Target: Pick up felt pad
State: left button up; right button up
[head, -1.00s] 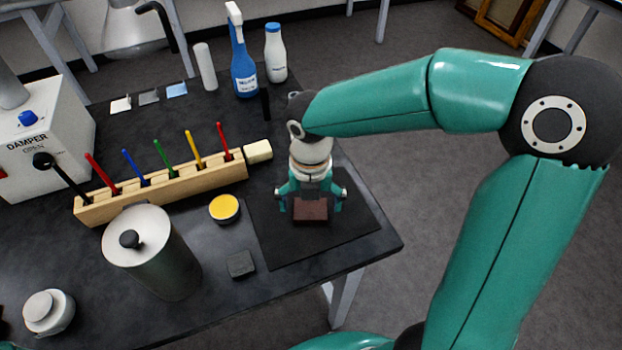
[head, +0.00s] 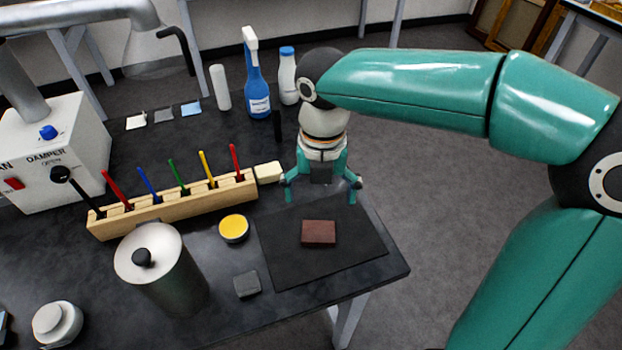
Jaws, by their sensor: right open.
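A small dark grey square pad (head: 246,284), which looks like the felt pad, lies on the black bench near its front edge. A reddish-brown block (head: 318,232) lies flat on a dark mat (head: 350,252), and I cannot fully rule out that either is the felt. My right gripper (head: 322,190) is open and empty, fingers pointing down, above the back edge of the mat. It is behind the brown block and apart from it, and farther from the grey pad. My left gripper is not in view.
A yellow-topped tin (head: 234,229) and a lidded metal canister (head: 160,272) stand near the grey pad. A wooden rack (head: 178,206) holds several coloured tools, with a cream block (head: 268,172) at its end. Bottles (head: 257,90) stand at the back.

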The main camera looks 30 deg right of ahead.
aim_at(248, 282)
jog(key=k, duration=1)
